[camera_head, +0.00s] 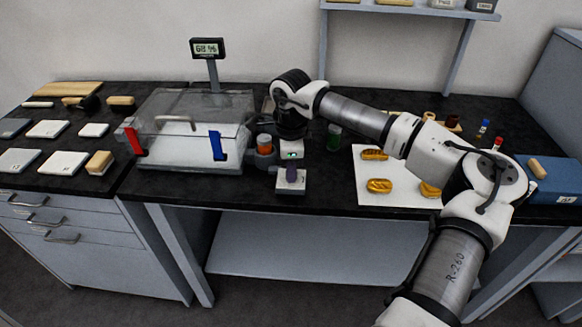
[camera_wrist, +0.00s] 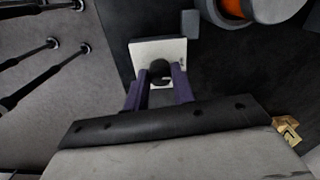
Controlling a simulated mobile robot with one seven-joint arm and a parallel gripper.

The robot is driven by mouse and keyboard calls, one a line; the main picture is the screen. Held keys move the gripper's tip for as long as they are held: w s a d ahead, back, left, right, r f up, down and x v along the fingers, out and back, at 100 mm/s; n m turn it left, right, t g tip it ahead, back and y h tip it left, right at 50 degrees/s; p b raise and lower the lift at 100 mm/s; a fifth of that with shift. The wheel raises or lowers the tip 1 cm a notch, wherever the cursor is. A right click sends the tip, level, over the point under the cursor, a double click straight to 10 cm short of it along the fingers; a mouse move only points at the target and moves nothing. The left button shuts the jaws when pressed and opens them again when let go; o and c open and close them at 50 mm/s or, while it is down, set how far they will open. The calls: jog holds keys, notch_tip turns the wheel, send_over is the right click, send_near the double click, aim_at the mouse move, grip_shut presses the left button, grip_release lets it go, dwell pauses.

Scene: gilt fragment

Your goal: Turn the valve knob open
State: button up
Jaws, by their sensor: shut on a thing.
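The valve knob (camera_wrist: 160,68) is a small dark round knob on a pale square plate in the wrist view. In the head view its pale valve block (camera_head: 291,187) stands near the front edge of the black bench, and the knob is mostly hidden by my fingers. My gripper (camera_head: 291,172) points down onto the block. In the wrist view the purple fingers of my gripper (camera_wrist: 158,78) lie on either side of the knob and are shut on it. A light mark shows on the plate beside the knob; how far the knob is turned cannot be told.
A clear chamber (camera_head: 190,115) with a red and a blue latch stands left of the valve. A grey holder with an orange-topped part (camera_head: 264,143) sits close beside my gripper. A white sheet (camera_head: 375,199) with gilt pieces lies right. A blue box (camera_head: 545,190) is farther right.

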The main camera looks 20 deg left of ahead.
jog(key=shift+f, duration=0.1)
jog(key=m+b, duration=0.3)
jog(key=shift+f, duration=0.1)
jog(key=m+b, duration=0.4)
jog(key=m, duration=0.1)
jog(key=shift+m, duration=0.3)
jog(key=m+b, duration=0.2)
jog(key=m, duration=0.2)
jog(key=shift+m, duration=0.3)
jog(key=m+b, duration=0.1)
jog(key=m, duration=0.3)
jog(key=shift+r+b, duration=0.2)
jog(key=shift+b, duration=0.15)
jog(key=shift+m, duration=0.3)
jog(key=o, duration=1)
